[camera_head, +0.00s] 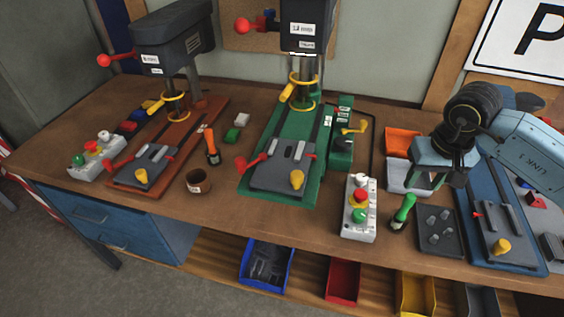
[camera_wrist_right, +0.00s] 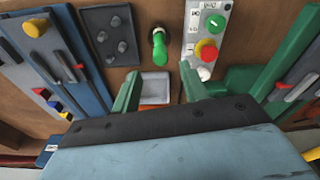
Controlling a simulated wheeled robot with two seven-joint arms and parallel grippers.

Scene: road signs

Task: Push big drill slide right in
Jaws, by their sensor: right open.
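The big drill (camera_head: 303,30) stands at the back centre on a green base (camera_head: 255,187). Part of the green base (camera_wrist_right: 245,80) and a grey slide piece also show at the right of the right wrist view. My right gripper (camera_head: 424,181) hangs over the table to the right of the big drill, apart from it. In the right wrist view its green fingers (camera_wrist_right: 160,90) are spread and empty. My left gripper is in neither view.
A white button box (camera_head: 358,208), a green-handled tool (camera_head: 403,212) and a dark tray (camera_head: 440,231) stand near the front edge. Orange (camera_head: 402,142) and grey bins are near my right gripper. A smaller drill (camera_head: 172,40) on a red base stands left.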

